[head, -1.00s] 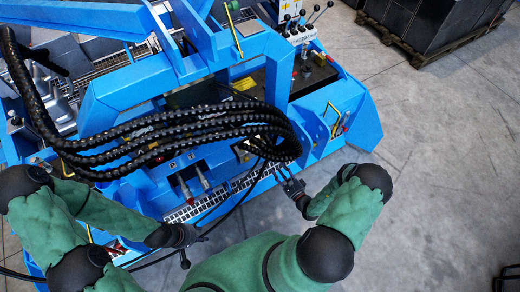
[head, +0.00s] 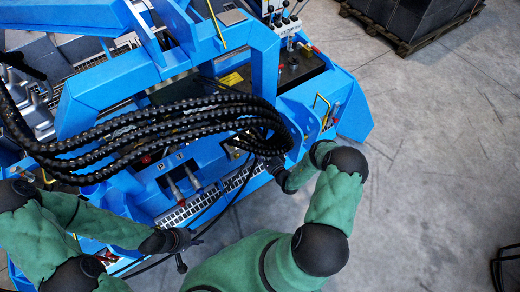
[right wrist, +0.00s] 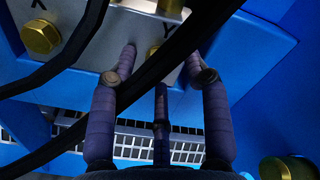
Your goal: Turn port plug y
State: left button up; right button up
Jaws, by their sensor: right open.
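In the right wrist view, a grey plate marked X and Y sits on the blue machine. Black hoses (right wrist: 150,75) cross the view near the fingers. In the head view my right gripper (head: 273,166) is by the machine's front, partly hidden under the hose bundle. My left gripper (head: 182,240) is low left; its finger state is unclear.
Another brass plug (right wrist: 40,36) is by the letter X, and a further brass part (right wrist: 287,168) is at lower right. The thick black hose bundle (head: 130,135) hangs across the blue machine (head: 350,110).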

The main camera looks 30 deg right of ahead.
grip_shut()
